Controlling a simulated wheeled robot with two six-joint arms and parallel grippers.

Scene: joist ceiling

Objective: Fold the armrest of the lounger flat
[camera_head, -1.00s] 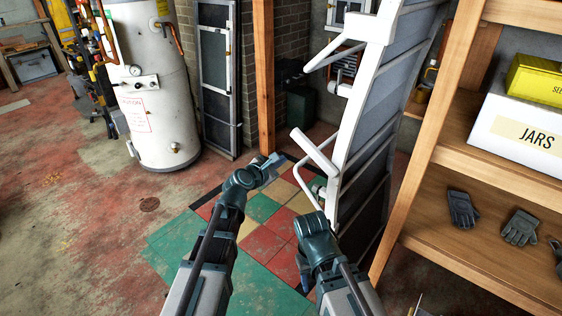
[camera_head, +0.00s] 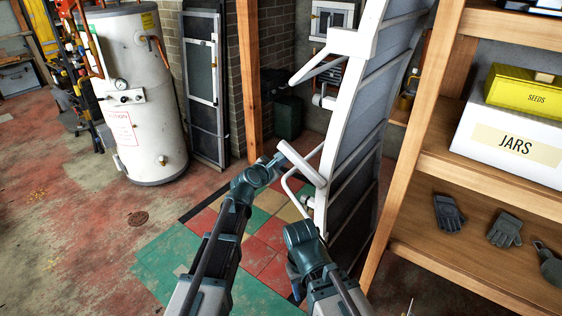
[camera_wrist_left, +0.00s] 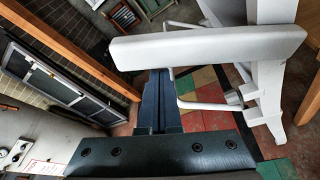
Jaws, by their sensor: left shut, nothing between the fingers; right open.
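The lounger (camera_head: 347,110) stands on end, with a white frame and grey slats. Its lower white armrest (camera_head: 302,162) sticks out to the left, tilted up, with a bent white rod below it. The armrest crosses the top of the left wrist view (camera_wrist_left: 210,45). A second armrest (camera_head: 318,68) sticks out higher up. My left gripper (camera_head: 274,160) is shut and empty, close by the lower armrest's free end; in the wrist view its fingers (camera_wrist_left: 157,105) reach under the armrest, and I cannot tell whether they touch. My right gripper (camera_head: 294,268) is open, low beside the lounger, fingers mostly hidden.
A wooden shelf (camera_head: 425,165) with a JARS box (camera_head: 515,142), a yellow seeds box (camera_head: 525,92) and gloves stands close on the right. A wooden post (camera_head: 249,80) and a white water heater (camera_head: 136,95) stand at left. The floor at left is clear.

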